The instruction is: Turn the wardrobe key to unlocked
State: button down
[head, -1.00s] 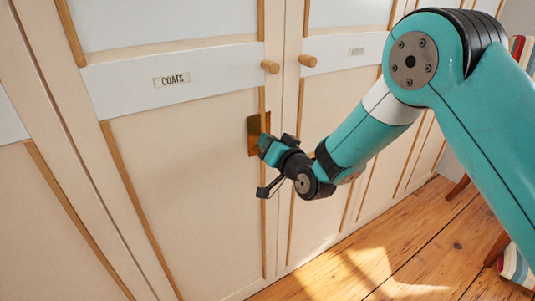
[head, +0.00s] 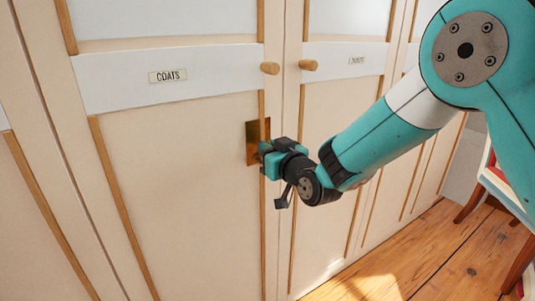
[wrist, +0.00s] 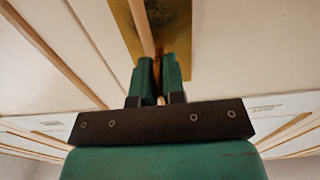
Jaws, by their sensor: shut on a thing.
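The wardrobe door labelled COATS (head: 190,190) is shut. A brass lock plate (head: 257,135) sits at its right edge; it also shows in the wrist view (wrist: 121,22), crossed by a thin wooden strip. My gripper (head: 265,152) is at the plate's lower right part. In the wrist view its fingers (wrist: 160,68) are close together against the plate, shut on the wardrobe key. The key is hidden between and behind the fingers, so I cannot see its angle.
Two round wooden knobs, one left (head: 270,68) and one right (head: 308,65), stick out above my gripper. A chair (head: 497,185) stands on the wooden floor (head: 440,250) at the right. The floor between is clear.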

jog(key=shift+r, duration=0.1)
jog(key=c, duration=1.3)
grip_release()
jog(key=shift+a, duration=0.1)
jog(key=shift+o, duration=0.2)
jog(key=shift+s+d, duration=0.15)
jog(key=shift+d, duration=0.05)
jog(key=b+v, duration=0.7)
jog(key=v, duration=1)
jog(key=shift+s, duration=0.1)
